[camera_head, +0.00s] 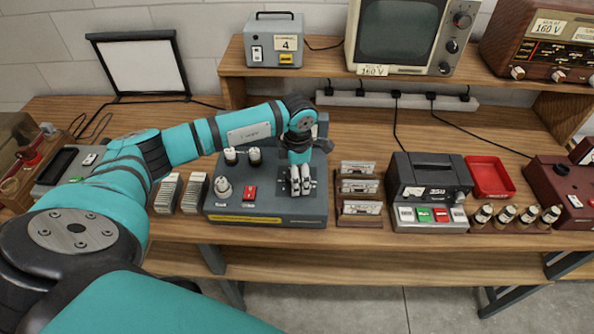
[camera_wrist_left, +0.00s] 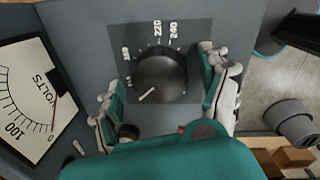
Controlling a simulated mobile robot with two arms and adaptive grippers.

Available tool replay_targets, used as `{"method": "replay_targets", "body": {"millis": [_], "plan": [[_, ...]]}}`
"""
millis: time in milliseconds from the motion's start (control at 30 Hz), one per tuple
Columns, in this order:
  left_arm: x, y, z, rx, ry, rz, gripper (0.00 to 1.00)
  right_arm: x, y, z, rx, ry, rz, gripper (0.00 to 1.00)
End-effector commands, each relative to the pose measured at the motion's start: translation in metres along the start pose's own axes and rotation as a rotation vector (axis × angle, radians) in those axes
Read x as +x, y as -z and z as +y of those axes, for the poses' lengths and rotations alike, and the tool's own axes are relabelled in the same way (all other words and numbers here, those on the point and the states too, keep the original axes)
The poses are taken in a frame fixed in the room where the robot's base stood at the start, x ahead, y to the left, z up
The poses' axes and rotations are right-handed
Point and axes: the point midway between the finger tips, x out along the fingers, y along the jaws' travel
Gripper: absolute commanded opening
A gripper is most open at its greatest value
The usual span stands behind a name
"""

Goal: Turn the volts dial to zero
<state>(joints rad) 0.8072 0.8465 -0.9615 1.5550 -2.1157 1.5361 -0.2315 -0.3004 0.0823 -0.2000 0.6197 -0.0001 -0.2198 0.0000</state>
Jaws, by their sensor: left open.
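The volts dial is a dark round knob (camera_wrist_left: 162,76) on a grey panel, with numbers such as 220 and 240 around it. Its white pointer mark points to the lower left in the left wrist view. A meter marked VOLTS (camera_wrist_left: 30,95) is left of it, with a red needle. My left gripper (camera_wrist_left: 163,82) is open, with one finger on each side of the dial; whether they touch it is unclear. In the head view my left gripper (camera_head: 300,182) is over the right part of the grey control box (camera_head: 265,218) and hides the dial. My right gripper is out of view.
A card rack (camera_head: 359,207) and a grey device (camera_head: 428,185) stand to the right, slotted blocks (camera_head: 168,193) to the left. A shelf (camera_head: 410,88) is behind.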

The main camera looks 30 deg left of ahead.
Motion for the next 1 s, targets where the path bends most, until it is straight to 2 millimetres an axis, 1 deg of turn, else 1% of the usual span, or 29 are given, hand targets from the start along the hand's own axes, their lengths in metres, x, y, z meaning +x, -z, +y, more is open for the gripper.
{"method": "replay_targets", "body": {"millis": [100, 300, 367, 733, 767, 1000], "plan": [[0.0032, 0.0, 0.0, 0.0, 0.0, 0.0, 0.79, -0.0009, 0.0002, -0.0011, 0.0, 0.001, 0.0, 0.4], [0.0035, -0.0001, 0.0, 0.0, 0.0, 0.0, 0.79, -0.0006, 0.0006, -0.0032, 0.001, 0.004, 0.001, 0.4], [0.0034, -0.0001, 0.0, 0.0, 0.0, 0.0, 0.72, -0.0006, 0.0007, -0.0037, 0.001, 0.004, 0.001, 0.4], [0.0029, -0.0002, 0.0001, 0.0, 0.0, 0.0, 0.24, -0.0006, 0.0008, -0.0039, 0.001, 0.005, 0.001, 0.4], [0.0029, -0.0002, 0.0001, 0.0, 0.0, 0.0, 0.22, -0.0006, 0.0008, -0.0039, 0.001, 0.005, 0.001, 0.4], [0.0036, -0.0003, 0.0002, -0.024, -0.001, 0.001, 0.22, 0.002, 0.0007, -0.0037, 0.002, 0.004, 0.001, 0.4]]}}
